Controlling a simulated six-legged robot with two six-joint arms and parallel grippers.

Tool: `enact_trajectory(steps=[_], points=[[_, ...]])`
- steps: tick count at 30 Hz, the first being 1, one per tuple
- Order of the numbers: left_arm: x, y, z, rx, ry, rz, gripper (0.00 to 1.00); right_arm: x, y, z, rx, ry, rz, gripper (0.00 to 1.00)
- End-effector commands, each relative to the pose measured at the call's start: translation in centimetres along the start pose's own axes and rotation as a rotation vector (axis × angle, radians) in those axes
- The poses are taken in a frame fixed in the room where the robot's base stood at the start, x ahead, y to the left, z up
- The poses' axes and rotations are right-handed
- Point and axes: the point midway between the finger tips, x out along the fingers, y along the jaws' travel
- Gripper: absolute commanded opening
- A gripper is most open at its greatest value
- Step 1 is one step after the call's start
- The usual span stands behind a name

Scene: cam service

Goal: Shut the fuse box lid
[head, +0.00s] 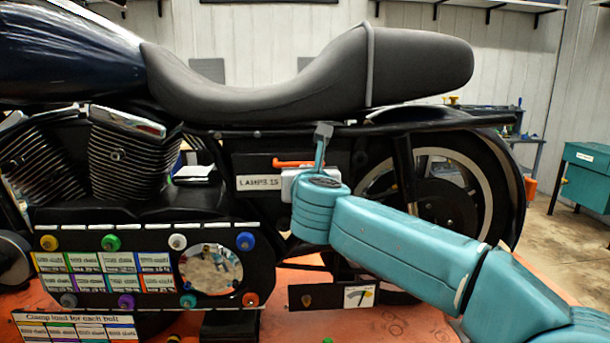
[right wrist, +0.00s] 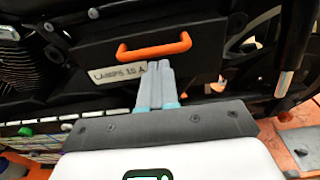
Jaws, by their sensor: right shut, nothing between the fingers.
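The fuse box lid (head: 255,163) is a dark panel under the motorcycle's seat, with an orange bar handle (head: 291,164) and a white label reading about "LAMPS 15 A" (head: 258,183). The lid (right wrist: 95,45) and its handle (right wrist: 155,48) also show in the right wrist view. I cannot tell how far the lid stands from the box. My right gripper (head: 291,180) is in front of the lid, just below the handle. In the right wrist view its fingers (right wrist: 160,68) are shut and empty, pointing at the panel beside the label's right end. My left gripper is not in view.
The seat (head: 300,80) overhangs above, and the rear wheel (head: 440,190) is to the right. A black board with coloured knobs and labels (head: 130,235) stands at lower left. The orange platform (head: 400,322) lies below. A teal cabinet (head: 588,180) stands far right.

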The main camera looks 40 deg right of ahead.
Motion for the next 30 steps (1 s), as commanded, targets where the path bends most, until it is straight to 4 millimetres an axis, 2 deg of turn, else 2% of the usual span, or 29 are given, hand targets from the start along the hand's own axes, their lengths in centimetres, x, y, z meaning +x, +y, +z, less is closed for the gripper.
enact_trajectory(steps=[1, 12, 18, 27, 29, 30], points=[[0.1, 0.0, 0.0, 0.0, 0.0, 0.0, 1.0, 0.1, -0.1, -0.1, 0.0, 0.0, 0.0, 0.0], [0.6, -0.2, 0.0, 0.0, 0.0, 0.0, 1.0, -5.9, -0.1, 3.4, 0.003, -0.003, 0.003, 0.0], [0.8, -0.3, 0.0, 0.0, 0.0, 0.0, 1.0, -8.1, -0.1, 4.5, 0.001, -0.002, 0.002, 0.0], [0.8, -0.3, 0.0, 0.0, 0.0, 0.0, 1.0, -8.3, -0.5, 4.5, -0.002, 0.004, -0.011, 0.0], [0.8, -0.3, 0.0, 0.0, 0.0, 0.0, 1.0, -7.3, -0.5, 3.3, -0.023, 0.025, -0.03, 0.0], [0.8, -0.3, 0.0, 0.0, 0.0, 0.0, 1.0, -6.2, -0.1, 2.0, -0.047, 0.049, -0.044, 0.0]])
